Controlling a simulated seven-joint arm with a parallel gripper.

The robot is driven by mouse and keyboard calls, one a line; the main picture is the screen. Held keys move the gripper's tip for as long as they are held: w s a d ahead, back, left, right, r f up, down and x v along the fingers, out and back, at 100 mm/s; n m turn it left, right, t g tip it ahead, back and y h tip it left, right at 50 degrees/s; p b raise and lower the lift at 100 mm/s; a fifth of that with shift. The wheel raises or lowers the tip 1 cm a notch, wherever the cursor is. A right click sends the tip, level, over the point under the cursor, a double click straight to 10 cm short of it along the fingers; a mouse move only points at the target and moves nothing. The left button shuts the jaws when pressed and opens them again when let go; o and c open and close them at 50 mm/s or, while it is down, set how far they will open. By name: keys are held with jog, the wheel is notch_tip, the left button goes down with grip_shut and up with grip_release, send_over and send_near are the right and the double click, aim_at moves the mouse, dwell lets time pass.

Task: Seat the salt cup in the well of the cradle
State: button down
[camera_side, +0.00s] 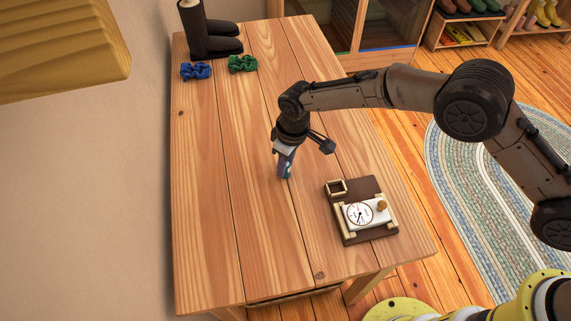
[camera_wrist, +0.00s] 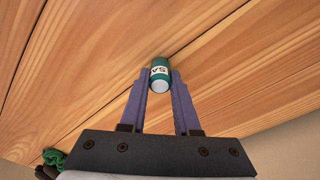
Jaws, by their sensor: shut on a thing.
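The salt cup (camera_wrist: 160,74) is a small teal cylinder with a pale label and a pale end, held between the fingertips of my gripper (camera_wrist: 160,84) in the wrist view. In the side view my gripper (camera_side: 285,172) points down over the middle of the table, and only a sliver of the teal cup (camera_side: 287,173) shows at its tips. I cannot tell whether the cup touches the table.
A white dial unit (camera_side: 359,214) with a brown knob (camera_side: 381,206) sits on the same board. Blue (camera_side: 196,71) and green (camera_side: 242,64) crumpled items and dark boots (camera_side: 210,38) stand at the table's far end. The wooden table (camera_side: 245,220) is otherwise clear.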

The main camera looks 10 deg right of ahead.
notch_tip(320, 180, up, 3)
jog(key=shift+r, duration=0.1)
jog(key=s+d+r, duration=0.5)
jog(key=s+d, duration=0.4)
jog(key=s, duration=0.1)
jog(key=s+d+r, duration=0.6)
jog(key=s+d, duration=0.3)
jog(key=d, duration=0.1)
send_over(333, 189)
jog(key=f, duration=0.9)
jog(key=shift+s+d+f, duration=0.15)
jog(key=shift+s+d, duration=0.25)
jog(key=shift+w+a+f, duration=0.1)
jog(key=shift+w+f, duration=0.05)
jog(key=shift+f, duration=1.65)
jog(key=shift+f, duration=0.1)
